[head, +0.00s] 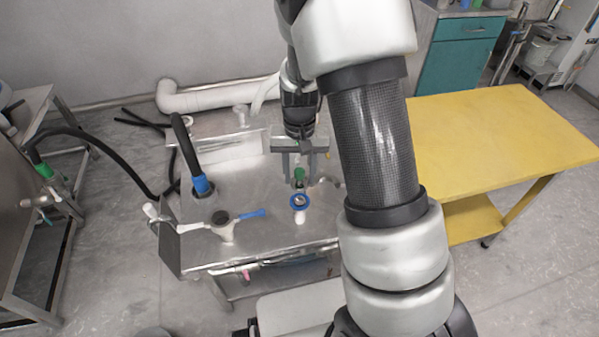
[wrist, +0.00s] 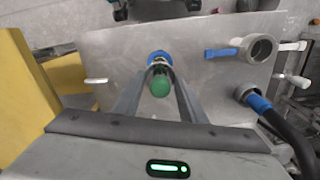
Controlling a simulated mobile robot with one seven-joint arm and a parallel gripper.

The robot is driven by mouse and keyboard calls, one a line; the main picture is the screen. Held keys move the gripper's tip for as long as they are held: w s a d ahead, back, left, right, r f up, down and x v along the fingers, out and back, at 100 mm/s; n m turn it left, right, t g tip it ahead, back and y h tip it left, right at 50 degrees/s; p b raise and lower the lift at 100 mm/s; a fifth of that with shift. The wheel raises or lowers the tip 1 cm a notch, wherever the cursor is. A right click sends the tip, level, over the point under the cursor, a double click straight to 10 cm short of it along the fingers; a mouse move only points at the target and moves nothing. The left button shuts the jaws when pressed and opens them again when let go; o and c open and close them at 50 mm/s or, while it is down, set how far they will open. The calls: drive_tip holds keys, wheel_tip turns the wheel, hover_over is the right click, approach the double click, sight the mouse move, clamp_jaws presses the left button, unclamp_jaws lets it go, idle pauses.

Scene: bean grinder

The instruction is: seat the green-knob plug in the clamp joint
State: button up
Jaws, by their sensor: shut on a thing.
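The green-knob plug (head: 300,173) is between the fingers of my gripper (head: 299,181), which is shut on it above the steel table. In the wrist view the green knob (wrist: 161,84) sits between the two fingers (wrist: 161,72). A blue ring with a metal centre (head: 300,201) is just below the plug, over a white stub. I cannot tell whether plug and ring touch. A round metal joint with a dark opening (head: 220,217) and a blue lever (head: 251,213) stands to the left, apart from my gripper. It looks like the clamp joint and shows at right in the wrist view (wrist: 259,48).
A black hose with a blue collar (head: 201,186) rises from the steel table (head: 270,235), left of my gripper. A yellow table (head: 490,130) stands at right. A white pipe (head: 215,98) lies behind. Bare tabletop lies between the ring and the joint.

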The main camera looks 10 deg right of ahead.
drive_tip(key=b, duration=0.4)
hover_over(300, 199)
drive_tip(key=shift+f, duration=2.9)
drive_tip(key=shift+f+b, duration=0.5)
drive_tip(key=shift+f, duration=0.25)
drive_tip(key=o, duration=1.2)
drive_tip(key=shift+o, duration=0.2)
wheel_tip(300, 199, up, 17)
drive_tip(key=p, duration=0.4)
drive_tip(key=shift+a+r, duration=0.1)
drive_tip(key=shift+r, duration=0.1)
